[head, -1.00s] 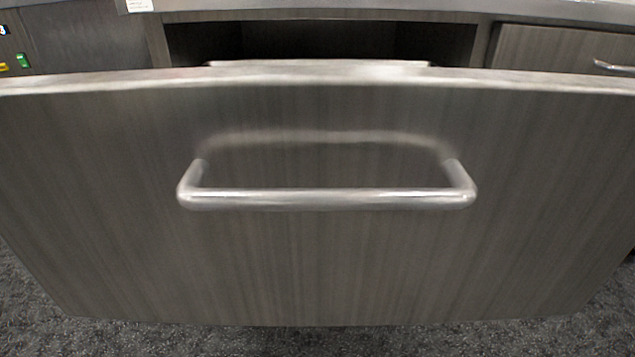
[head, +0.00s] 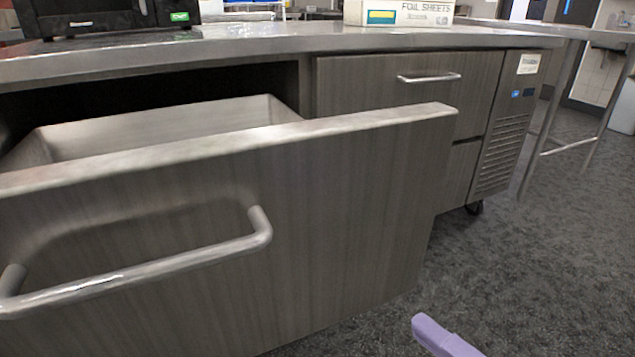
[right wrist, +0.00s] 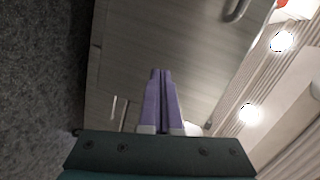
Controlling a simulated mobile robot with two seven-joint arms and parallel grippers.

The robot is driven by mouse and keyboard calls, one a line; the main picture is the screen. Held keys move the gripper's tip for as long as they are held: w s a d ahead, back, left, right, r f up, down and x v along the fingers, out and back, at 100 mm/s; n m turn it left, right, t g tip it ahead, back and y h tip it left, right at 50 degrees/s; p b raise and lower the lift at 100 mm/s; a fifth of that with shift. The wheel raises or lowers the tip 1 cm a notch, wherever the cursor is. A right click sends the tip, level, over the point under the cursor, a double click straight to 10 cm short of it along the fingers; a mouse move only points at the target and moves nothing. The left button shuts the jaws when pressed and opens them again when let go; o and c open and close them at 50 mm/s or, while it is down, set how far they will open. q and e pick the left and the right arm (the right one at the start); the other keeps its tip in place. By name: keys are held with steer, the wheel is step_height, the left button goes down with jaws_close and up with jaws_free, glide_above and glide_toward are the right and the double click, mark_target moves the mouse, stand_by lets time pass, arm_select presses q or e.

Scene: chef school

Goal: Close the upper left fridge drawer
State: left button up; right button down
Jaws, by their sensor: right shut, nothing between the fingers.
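The upper left fridge drawer (head: 350,190) is pulled well out in the head view. It has a dark wood-grain front and a silver bar handle (head: 150,268). Its pale open bin (head: 170,128) shows behind the front. My right gripper (head: 432,328) is partly in view at the bottom, a purple finger over the floor, right of the drawer front and apart from it. In the right wrist view its two purple fingers (right wrist: 162,75) are together and empty, with a dark wood-grain panel and a handle (right wrist: 236,10) beyond them. My left gripper is not in view.
A closed drawer (head: 410,100) with its own handle is to the right, beside a vented panel (head: 503,150). A metal countertop (head: 300,38) runs above, bearing a foil sheets box (head: 400,12) and a black appliance (head: 100,15). Carpeted floor (head: 530,260) at right is clear.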

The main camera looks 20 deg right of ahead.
steer(key=s+d+r+m+t+h, duration=0.1)
steer(key=s+d+r+m+t, duration=0.1)
steer(key=d+m, duration=0.1)
steer(key=b, duration=0.3)
glide_toward(381, 216)
steer(key=shift+m+h, duration=0.3)
steer(key=w, duration=0.5)
steer(key=shift+w+a+f, duration=0.15)
steer(key=shift+w+a, duration=0.05)
steer(key=shift+a, duration=0.1)
steer(key=shift+w, duration=0.7)
